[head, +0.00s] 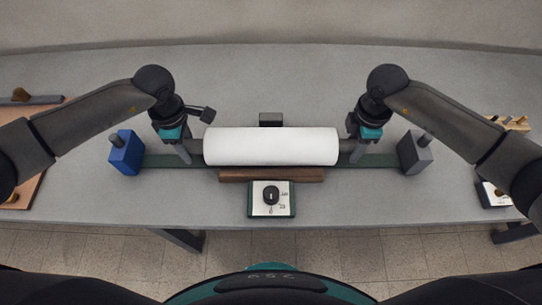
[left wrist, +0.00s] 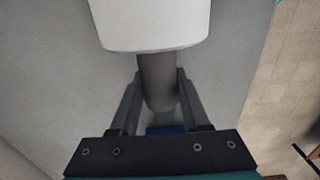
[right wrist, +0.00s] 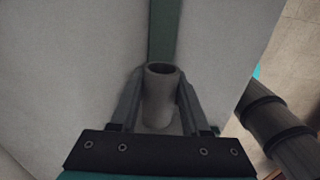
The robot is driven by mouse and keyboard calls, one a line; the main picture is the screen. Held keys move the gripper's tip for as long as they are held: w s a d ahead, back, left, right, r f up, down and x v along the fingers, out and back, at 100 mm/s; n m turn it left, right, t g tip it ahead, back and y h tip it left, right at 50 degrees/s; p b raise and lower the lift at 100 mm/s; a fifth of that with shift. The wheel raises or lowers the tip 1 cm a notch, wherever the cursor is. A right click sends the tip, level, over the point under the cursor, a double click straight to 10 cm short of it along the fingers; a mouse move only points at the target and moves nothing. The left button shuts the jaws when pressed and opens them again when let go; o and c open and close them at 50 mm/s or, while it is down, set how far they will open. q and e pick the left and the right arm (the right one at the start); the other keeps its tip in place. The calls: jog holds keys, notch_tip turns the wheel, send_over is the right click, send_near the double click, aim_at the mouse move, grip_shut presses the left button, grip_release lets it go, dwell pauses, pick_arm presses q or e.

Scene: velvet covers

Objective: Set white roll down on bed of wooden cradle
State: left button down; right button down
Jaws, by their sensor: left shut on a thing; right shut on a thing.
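The white roll (head: 270,146) lies level, left to right, in the middle of the head view. Grey core ends stick out at both sides. My left gripper (head: 185,152) is shut on the left core end, and the left wrist view shows that core (left wrist: 157,80) between the fingers, beside the white roll's end (left wrist: 152,25). My right gripper (head: 356,152) is shut on the right core end, whose hollow mouth (right wrist: 161,70) shows in the right wrist view. The wooden cradle (head: 271,175) shows as a brown strip along the roll's near side; its bed is hidden. I cannot tell whether they touch.
A green rail (head: 382,160) runs beneath, with a blue block (head: 126,152) at its left end and a grey block (head: 414,152) at its right. A dial box (head: 271,198) stands in front of the cradle. A dark block (head: 270,119) stands behind the roll.

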pick_arm(q)
jog(key=shift+w+f, duration=0.1)
jog(key=shift+f, duration=0.1)
pick_arm(e)
jog(key=shift+f, duration=0.25)
pick_arm(q)
jog(key=shift+c, duration=1.9)
grip_release()
pick_arm(e)
jog(key=shift+c, duration=1.9)
grip_release()
pick_arm(q)
notch_tip(320, 180, up, 12)
jog(key=shift+f, duration=0.15)
pick_arm(e)
jog(key=shift+r, duration=0.25)
notch_tip(320, 180, up, 12)
jog(key=shift+f, duration=0.2)
pick_arm(q)
jog(key=shift+s, duration=0.2)
pick_arm(e)
jog(key=shift+s, duration=0.1)
